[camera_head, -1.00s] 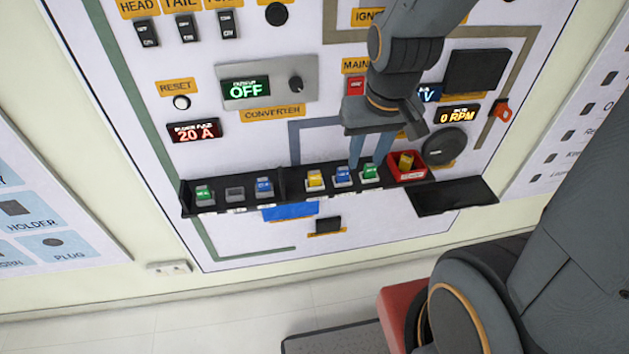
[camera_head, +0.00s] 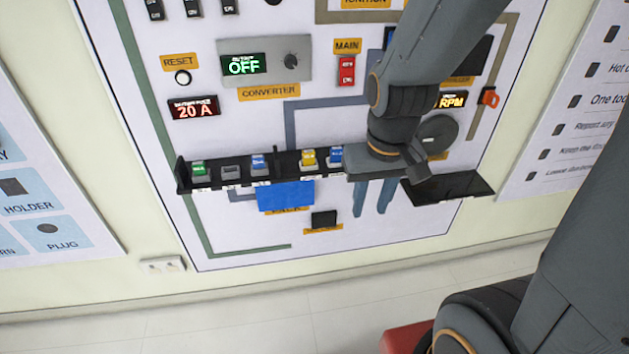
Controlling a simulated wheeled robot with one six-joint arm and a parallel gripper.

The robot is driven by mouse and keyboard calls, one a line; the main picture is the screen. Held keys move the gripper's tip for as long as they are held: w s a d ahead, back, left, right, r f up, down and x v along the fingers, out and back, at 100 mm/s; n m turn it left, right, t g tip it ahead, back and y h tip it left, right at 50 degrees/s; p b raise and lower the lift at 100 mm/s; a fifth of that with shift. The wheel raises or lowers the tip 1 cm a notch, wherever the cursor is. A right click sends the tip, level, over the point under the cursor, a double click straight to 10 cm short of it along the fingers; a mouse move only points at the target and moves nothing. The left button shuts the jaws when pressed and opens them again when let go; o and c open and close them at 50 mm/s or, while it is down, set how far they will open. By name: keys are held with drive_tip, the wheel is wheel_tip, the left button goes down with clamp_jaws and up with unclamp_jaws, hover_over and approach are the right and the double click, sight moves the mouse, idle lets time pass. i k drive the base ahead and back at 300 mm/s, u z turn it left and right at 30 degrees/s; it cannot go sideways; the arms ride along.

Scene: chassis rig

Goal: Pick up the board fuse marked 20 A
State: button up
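A black shelf (camera_head: 290,171) on the wall panel holds a row of small coloured fuses. From the left there is a green fuse (camera_head: 199,168), a grey slot piece (camera_head: 231,172), a blue fuse (camera_head: 259,161), a yellow fuse (camera_head: 309,157) and another blue fuse (camera_head: 336,154). Their markings are too small to read. A red display (camera_head: 194,107) shows 20 A. My gripper (camera_head: 370,212) is in front of the shelf's right part, fingers pointing down, apart and empty. It hides the shelf's right end, including the second green fuse and the red holder seen earlier.
A black tray (camera_head: 447,188) juts out right of my gripper. A blue plate (camera_head: 285,196) hangs below the shelf, above a small black box (camera_head: 324,219). A round grey knob (camera_head: 439,132) and an orange key (camera_head: 490,96) are at the right.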

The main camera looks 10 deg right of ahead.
sight(309, 155)
drive_tip(key=k, duration=0.8)
drive_tip(key=u, duration=0.7)
drive_tip(key=i, duration=0.55)
drive_tip(key=u, duration=0.6)
drive_tip(key=i, duration=0.7)
drive_tip(key=z, duration=0.85)
drive_tip(key=i, duration=0.45)
drive_tip(key=z, duration=0.5)
